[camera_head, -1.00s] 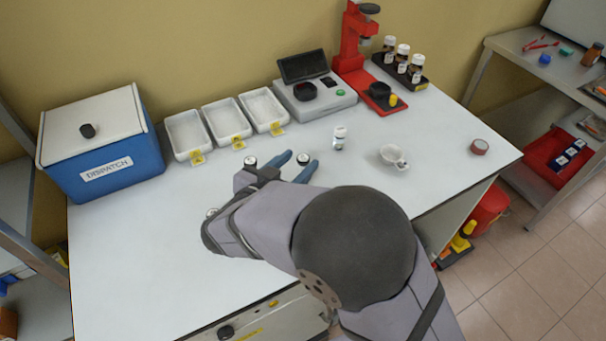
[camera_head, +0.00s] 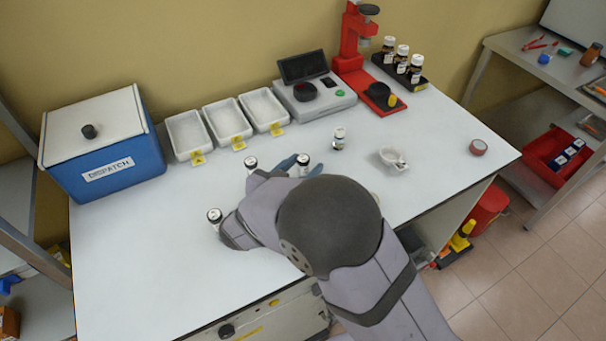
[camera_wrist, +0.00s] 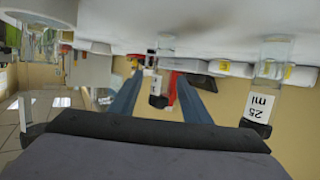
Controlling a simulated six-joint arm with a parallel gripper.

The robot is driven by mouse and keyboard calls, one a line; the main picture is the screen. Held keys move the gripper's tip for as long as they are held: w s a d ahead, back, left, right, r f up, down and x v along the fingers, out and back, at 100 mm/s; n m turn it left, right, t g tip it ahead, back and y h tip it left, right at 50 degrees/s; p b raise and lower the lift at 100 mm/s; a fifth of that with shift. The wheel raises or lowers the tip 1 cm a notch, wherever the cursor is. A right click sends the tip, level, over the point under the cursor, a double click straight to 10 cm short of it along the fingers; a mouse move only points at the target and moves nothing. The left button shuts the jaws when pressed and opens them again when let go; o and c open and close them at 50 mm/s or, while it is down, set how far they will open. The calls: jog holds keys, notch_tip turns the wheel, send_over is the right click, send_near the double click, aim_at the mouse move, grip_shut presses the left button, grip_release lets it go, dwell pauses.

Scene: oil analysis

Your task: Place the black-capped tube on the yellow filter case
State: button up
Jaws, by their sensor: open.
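My gripper (camera_head: 302,168) is open, its blue fingers reaching just above the bench. A small clear vial with a dark cap (camera_wrist: 158,100) shows between the fingers in the wrist view, which is upside down; the head view shows a vial (camera_head: 303,160) there too. I cannot tell whether the fingers touch it. Another black-capped vial labelled 25 ml (camera_wrist: 258,105) stands to the right in the wrist view. Other similar vials stand on the bench at left (camera_head: 215,216), beside the gripper (camera_head: 251,163) and farther back (camera_head: 339,139). I cannot make out a yellow filter case.
A blue dispatch box (camera_head: 105,165) stands at the back left, beside white trays (camera_head: 187,132) with yellow tags. A grey instrument (camera_head: 315,100), a red stand (camera_head: 352,50) and a white mortar (camera_head: 393,158) are farther right. The bench's front left is clear.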

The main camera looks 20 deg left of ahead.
jog(key=shift+p+x, duration=0.45)
jog(key=shift+x, duration=1.65)
jog(key=shift+r, duration=0.2)
grip_shut()
